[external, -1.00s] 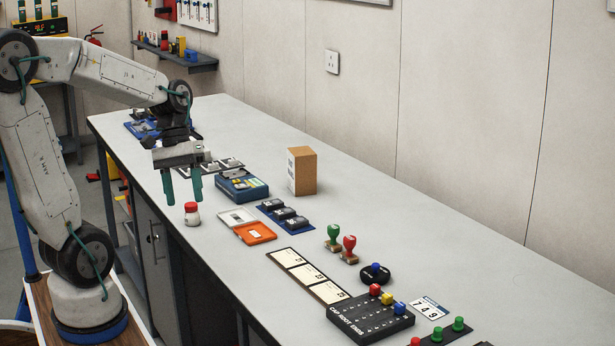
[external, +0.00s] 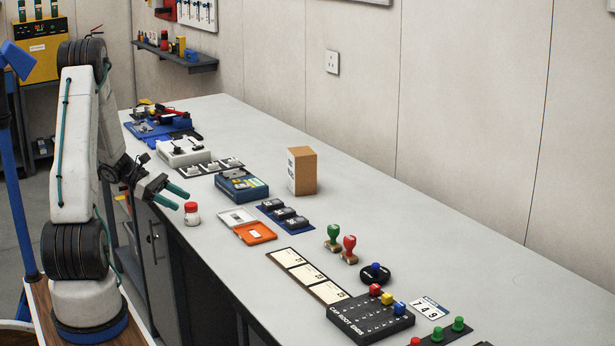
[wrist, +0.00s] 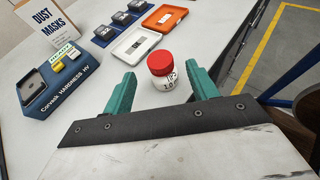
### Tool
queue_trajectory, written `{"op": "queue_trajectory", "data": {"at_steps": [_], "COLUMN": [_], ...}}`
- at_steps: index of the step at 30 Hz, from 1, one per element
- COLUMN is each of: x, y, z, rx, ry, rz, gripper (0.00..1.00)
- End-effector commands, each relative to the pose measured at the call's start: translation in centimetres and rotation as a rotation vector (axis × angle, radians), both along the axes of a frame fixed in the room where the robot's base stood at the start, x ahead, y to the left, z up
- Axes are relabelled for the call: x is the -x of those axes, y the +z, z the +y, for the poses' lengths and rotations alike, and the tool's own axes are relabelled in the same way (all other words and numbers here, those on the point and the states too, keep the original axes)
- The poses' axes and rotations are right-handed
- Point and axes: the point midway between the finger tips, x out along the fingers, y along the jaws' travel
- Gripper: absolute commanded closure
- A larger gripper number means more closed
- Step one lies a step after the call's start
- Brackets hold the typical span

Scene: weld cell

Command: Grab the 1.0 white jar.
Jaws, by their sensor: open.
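The white jar (external: 192,216) has a red lid and stands upright near the bench's front edge. In the wrist view the jar (wrist: 165,82) shows a label that seems to read 1.0. My gripper (external: 182,199) is open, its two teal fingers tilted down toward the jar from the left. In the wrist view the gripper (wrist: 163,88) has one finger on each side of the view, with the jar between and a little beyond the fingertips. No contact with the jar is visible.
A blue case (external: 242,187) and an open orange-and-white box (external: 255,233) lie near the jar. A cardboard box (external: 302,173) stands behind. The grey bench (external: 400,235) is clear toward the wall.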

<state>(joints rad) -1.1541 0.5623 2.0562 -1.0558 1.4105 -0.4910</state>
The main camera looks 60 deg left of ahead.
Motion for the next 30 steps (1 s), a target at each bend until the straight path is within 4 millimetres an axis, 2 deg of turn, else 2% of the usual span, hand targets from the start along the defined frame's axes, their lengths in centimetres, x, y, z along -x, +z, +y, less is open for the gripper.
{"op": "queue_trajectory", "data": {"at_steps": [17, 24, 25, 30], "x": [-4.4, -4.7, -4.7, -4.6], "y": [-2.7, -2.9, -2.8, -2.8], "z": [-4.7, -4.9, -4.9, -4.9], "rx": [0.000, -0.003, -0.003, -0.003], "ry": [-0.006, -0.005, -0.005, -0.005], "rz": [0.001, 0.001, 0.001, 0.001], "gripper": [0.42, 0.42, 0.47, 0.92]}}
